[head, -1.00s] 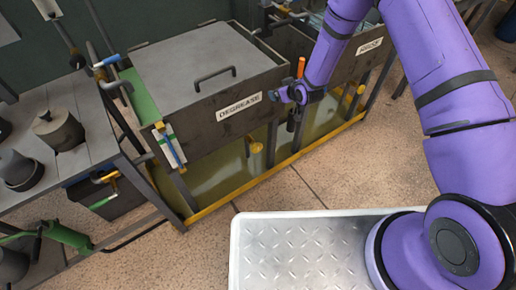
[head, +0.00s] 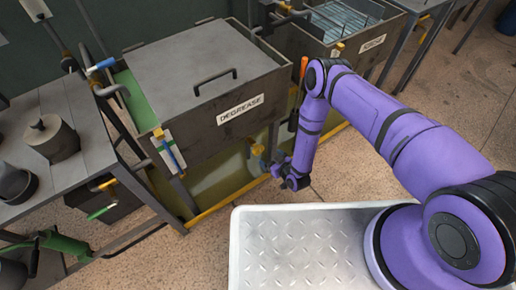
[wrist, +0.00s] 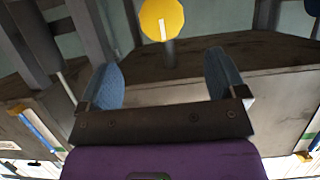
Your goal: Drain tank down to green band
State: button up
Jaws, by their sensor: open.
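The tank (head: 190,131) marked DEGREASE stands at the centre left in the head view, with a grey lid on it. A narrow sight gauge (head: 170,150) with a blue stripe is on its front left corner; its level and any green band are too small to read. A yellow round valve knob (head: 257,150) sits low under the tank's front; it also shows in the wrist view (wrist: 161,18), beyond the fingertips. My gripper (head: 279,168) is just right of and below the knob, apart from it. Its blue-grey fingers (wrist: 162,76) are open and empty.
A second tank (head: 340,30) labelled RINSE stands at the right. A yellow rail (head: 215,204) runs low along the frame below the tanks. A grey bench (head: 70,140) with dark pots is at the left. The floor in front is clear.

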aim_at(260, 151)
jog(key=x, duration=1)
jog(key=shift+a+f, duration=0.25)
jog(key=shift+f, duration=0.15)
jog(key=c, duration=0.9)
